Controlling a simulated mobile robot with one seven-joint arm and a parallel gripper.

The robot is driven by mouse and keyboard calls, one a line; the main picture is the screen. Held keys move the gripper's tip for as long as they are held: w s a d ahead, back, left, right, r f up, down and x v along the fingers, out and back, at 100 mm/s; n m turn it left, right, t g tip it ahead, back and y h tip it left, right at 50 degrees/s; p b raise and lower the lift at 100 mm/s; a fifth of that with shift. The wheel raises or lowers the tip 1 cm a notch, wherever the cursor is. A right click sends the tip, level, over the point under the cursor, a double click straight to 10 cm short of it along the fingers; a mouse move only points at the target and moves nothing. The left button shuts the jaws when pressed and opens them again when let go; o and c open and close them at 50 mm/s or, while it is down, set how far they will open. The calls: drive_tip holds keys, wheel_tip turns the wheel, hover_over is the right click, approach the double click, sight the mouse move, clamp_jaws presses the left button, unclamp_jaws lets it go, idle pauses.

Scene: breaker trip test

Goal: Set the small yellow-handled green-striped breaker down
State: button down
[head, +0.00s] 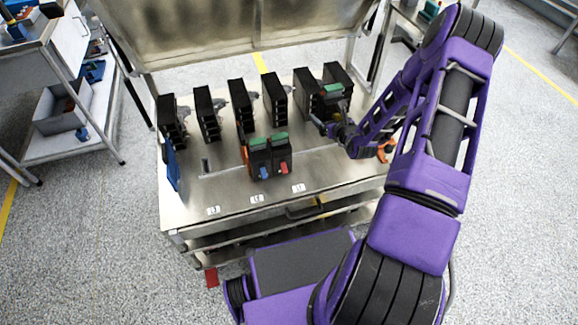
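A small dark breaker with a green stripe (334,89) is at the right end of the bench, in front of the tall black units. No yellow handle can be made out on it. My gripper (331,118) is right against this breaker and appears shut on it; the fingers are small and partly lost against the dark units behind. Whether the breaker touches the bench or a unit cannot be told. Two other green-topped breakers stand side by side mid-bench, one with a blue handle (264,173) and one with a red handle (283,168).
Several tall black units (242,105) stand in a row along the back of the metal bench (225,190). A blue plate (172,165) stands at the left edge. White labels (257,198) line the front, where the surface is mostly bare. An orange item (386,151) is by my wrist.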

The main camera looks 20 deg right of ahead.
drive_tip(key=b, duration=0.1)
hover_over(322, 151)
drive_tip(key=shift+h, duration=0.3)
wheel_tip(322, 151, down, 9)
drive_tip(key=shift+w+r, duration=0.1)
drive_tip(key=shift+f+b, duration=0.55)
drive_tip(key=shift+f, duration=1.8)
drive_tip(key=shift+f, duration=0.2)
unclamp_jaws()
drive_tip(key=shift+r, duration=0.3)
drive_tip(key=p+v, duration=0.1)
drive_tip(key=v, duration=1.1)
drive_tip(key=shift+f+p, duration=0.2)
drive_tip(key=shift+p, duration=0.15)
